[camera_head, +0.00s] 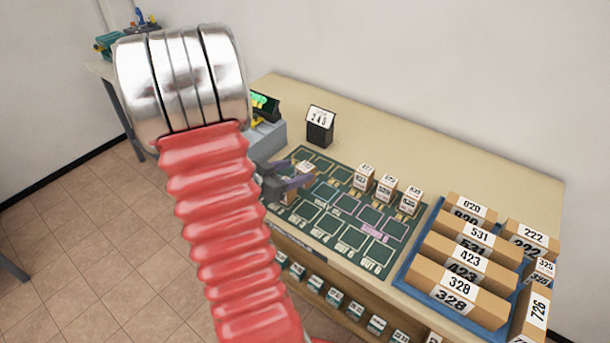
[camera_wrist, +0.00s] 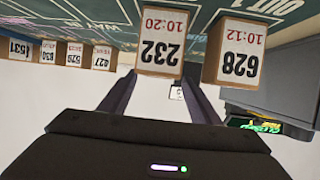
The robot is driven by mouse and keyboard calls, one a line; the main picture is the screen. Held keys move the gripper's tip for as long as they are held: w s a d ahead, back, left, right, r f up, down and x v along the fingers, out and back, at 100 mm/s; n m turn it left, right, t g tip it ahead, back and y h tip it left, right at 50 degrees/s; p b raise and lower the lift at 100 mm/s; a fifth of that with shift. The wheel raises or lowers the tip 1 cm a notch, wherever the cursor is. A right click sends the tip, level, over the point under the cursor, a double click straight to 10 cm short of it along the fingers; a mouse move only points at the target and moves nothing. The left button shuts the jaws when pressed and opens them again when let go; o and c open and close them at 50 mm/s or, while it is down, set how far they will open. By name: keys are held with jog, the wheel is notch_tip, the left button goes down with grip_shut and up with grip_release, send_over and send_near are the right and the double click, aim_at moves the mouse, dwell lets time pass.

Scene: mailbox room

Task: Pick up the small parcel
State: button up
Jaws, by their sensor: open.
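My gripper (camera_head: 298,181) is open and low over the dark green mat (camera_head: 345,208) in the head view. A small parcel (camera_head: 305,167) stands by its fingers, partly hidden. In the wrist view, the picture is upside down. A small brown parcel with a white label reading 232 and 10:20 (camera_wrist: 161,43) is ahead of the open fingers (camera_wrist: 159,80), roughly in line with the gap between them. A second parcel labelled 628 and 10:12 (camera_wrist: 236,50) stands to the right, outside the fingers. I cannot tell whether the fingers touch either parcel.
Three small parcels (camera_head: 386,187) stand in a row on the mat. A blue tray (camera_head: 402,273) of larger parcels is at the right. A black 243 sign (camera_head: 320,127) and a grey device with a green display (camera_head: 264,105) stand behind. My red arm hides the table's left part.

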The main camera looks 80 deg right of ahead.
aim_at(301, 170)
jog(key=shift+x, duration=2.6)
jog(key=shift+a, duration=0.1)
jog(key=shift+c, duration=0.4)
jog(key=c, duration=1.1)
jog(key=shift+r, duration=5)
